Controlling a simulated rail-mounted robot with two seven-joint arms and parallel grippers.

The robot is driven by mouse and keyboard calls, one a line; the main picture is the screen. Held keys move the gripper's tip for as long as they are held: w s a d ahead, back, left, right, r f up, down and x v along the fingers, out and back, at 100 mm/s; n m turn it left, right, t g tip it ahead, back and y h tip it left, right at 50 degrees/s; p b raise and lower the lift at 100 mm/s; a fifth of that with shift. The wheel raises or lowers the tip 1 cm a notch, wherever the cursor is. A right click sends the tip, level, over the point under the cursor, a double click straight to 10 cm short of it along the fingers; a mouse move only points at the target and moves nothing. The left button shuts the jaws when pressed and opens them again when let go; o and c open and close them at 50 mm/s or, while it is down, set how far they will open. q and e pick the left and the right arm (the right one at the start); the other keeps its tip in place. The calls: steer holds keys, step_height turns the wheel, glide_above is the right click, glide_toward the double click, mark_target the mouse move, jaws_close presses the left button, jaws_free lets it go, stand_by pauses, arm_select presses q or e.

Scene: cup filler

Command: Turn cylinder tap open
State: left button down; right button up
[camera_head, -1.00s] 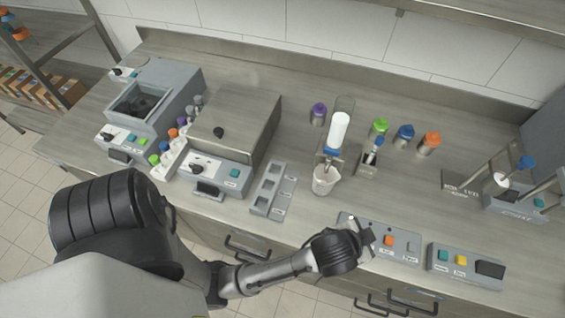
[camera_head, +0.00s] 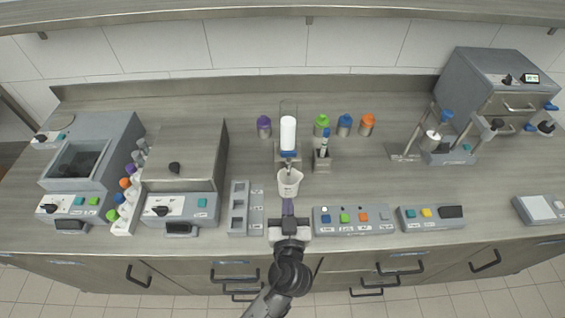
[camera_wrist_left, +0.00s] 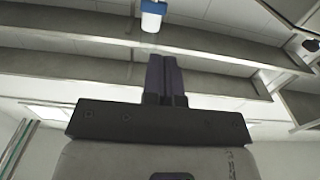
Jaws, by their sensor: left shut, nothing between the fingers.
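A white cylinder (camera_head: 288,132) with a blue tap part (camera_head: 288,154) at its lower end stands on a holder near the middle of the bench in the head view. A white cup (camera_head: 289,182) stands just below and in front of it. My left gripper (camera_head: 288,205) is shut and empty, its dark purple fingers pointing at the cup from the bench's front edge. In the left wrist view the shut fingers (camera_wrist_left: 165,72) point up, and a white cylinder with a blue part (camera_wrist_left: 152,14) shows above them, apart from them. My right gripper is out of view.
A button panel (camera_head: 354,220) lies right of my gripper and a slotted grey rack (camera_head: 238,208) lies left. Several colored-cap bottles, including a green one (camera_head: 321,125), stand behind. A small stand with a blue-topped tube (camera_head: 324,150) is right of the cylinder.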

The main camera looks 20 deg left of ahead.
mark_target(284, 156)
arm_select(q)
steer(key=p+x, duration=0.1)
steer(key=x, duration=1.1)
steer(key=shift+x, duration=0.85)
